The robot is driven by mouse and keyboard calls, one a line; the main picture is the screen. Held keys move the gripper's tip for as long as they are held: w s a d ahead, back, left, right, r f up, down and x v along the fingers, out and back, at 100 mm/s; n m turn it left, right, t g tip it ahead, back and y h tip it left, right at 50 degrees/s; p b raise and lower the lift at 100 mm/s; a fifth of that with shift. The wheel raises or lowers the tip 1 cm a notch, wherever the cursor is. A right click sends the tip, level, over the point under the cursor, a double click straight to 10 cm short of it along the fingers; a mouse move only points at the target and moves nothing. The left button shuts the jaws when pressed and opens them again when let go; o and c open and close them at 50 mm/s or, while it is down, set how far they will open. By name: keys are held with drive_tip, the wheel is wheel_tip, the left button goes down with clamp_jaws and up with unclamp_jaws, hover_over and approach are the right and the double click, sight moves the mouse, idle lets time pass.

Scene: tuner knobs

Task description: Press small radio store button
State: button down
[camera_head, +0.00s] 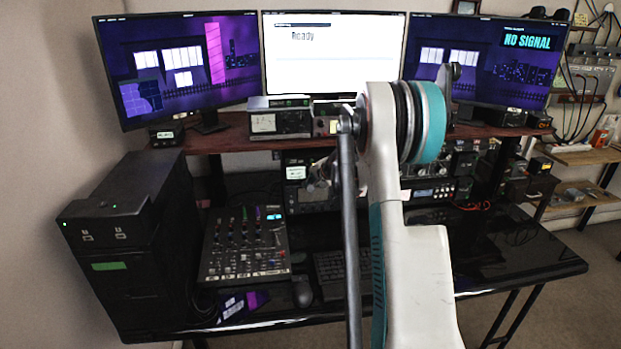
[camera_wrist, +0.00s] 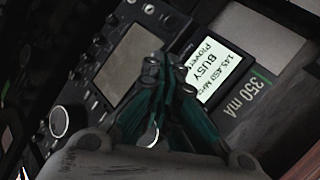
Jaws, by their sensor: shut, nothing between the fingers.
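No button marked store can be made out; my fingers may cover part of the panel. In the head view my arm hides my gripper.
A round knob (camera_wrist: 59,121) is left of my fingers, and a "350 mA" panel (camera_wrist: 246,103) is to the right. In the head view, radios crowd the desk (camera_head: 520,262) and shelf (camera_head: 222,142) under three monitors. A mixer (camera_head: 245,245) stands on the left.

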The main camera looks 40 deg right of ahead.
idle(0.8)
drive_tip(key=shift+w+d, duration=0.25)
drive_tip(key=shift+w, duration=0.1)
drive_tip(key=shift+w+d, duration=0.15)
drive_tip(key=shift+w, duration=0.15)
idle(0.6)
drive_tip(key=shift+s, duration=0.1)
drive_tip(key=shift+s+a, duration=0.4)
drive_tip(key=shift+s, duration=0.2)
idle(0.3)
drive_tip(key=s+a, duration=0.1)
drive_tip(key=s, duration=0.1)
drive_tip(key=s+a, duration=0.1)
drive_tip(key=s, duration=0.1)
drive_tip(key=shift+s+a+b, duration=0.1)
drive_tip(key=shift+a+b, duration=0.2)
idle(0.7)
